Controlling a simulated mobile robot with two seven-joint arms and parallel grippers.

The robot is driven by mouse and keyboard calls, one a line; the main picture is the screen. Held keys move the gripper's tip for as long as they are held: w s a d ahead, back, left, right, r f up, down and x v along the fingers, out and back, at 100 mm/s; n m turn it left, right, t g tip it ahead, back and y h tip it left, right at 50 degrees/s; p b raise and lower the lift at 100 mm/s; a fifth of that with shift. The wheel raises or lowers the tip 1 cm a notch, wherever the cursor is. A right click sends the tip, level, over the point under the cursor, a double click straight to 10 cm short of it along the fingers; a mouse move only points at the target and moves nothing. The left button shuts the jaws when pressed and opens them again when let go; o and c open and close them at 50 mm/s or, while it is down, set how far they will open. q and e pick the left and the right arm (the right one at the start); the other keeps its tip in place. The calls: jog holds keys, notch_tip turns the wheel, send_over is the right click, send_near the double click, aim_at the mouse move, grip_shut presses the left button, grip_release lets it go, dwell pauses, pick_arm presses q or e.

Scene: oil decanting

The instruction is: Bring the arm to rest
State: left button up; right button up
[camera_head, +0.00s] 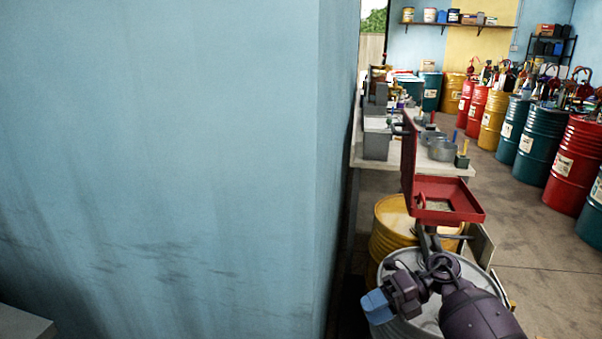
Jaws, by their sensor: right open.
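My right arm (478,312) comes in from the lower right, dark purple. My right gripper (377,306), with blue fingertips, points left over a light grey drum (478,272) and seems to hold nothing. The gap between its fingers is hard to see from this side. My left gripper is out of view.
A blue wall (180,150) fills the left, its corner close to the gripper's left. Beyond the gripper are an open red box (470,203), a yellow drum (388,222) and a bench (455,169) with grey containers. Several coloured drums line the right; the floor (530,230) between is clear.

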jog(key=w+d+r+m+t+y, duration=0.2)
jog(key=w+d+r+m+t, duration=0.2)
jog(key=w+r+m+t, duration=1.25)
jog(key=w+d+f+m+t+h, duration=0.3)
jog(key=d+f+m+h, duration=0.7)
jog(key=f+m+h, duration=0.45)
jog(key=s+f+m+g, duration=0.2)
jog(key=s+f, duration=0.6)
jog(key=s, duration=0.3)
jog(key=s+f+m+g, duration=0.1)
jog(key=s+f+m, duration=0.1)
jog(key=s+f, duration=0.65)
jog(key=s+a+f+m+g, duration=0.1)
jog(key=s, duration=1.2)
jog(key=s+f+m+g+h, duration=0.1)
jog(key=s+f+m, duration=0.1)
jog(key=s, duration=1.2)
jog(key=shift+a, duration=0.35)
